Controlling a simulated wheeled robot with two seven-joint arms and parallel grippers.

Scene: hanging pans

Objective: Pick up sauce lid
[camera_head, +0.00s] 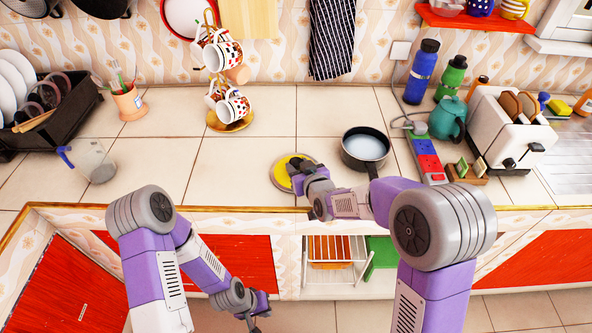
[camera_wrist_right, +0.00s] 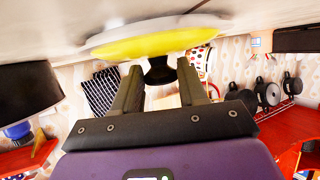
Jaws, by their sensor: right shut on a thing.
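The sauce lid (camera_head: 280,169) is a round yellow disc with a pale rim and a dark knob. It is at the counter's front, left of the saucepan (camera_head: 366,150); I cannot tell whether it touches the counter. It also shows in the right wrist view (camera_wrist_right: 145,44). My right gripper (camera_head: 297,167) is over the lid and partly hides it. In the right wrist view its fingers (camera_wrist_right: 160,72) are shut on the lid's knob. My left gripper (camera_head: 256,322) hangs low in front of the cabinets, away from the lid; its fingers are too small to read.
A mug tree (camera_head: 231,124) stands behind the lid, and a clear jug (camera_head: 92,162) and dish rack (camera_head: 60,118) stand left. A power strip (camera_head: 428,158), teapot (camera_head: 447,119) and toaster (camera_head: 507,130) stand right of the saucepan. The counter left of the lid is clear.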

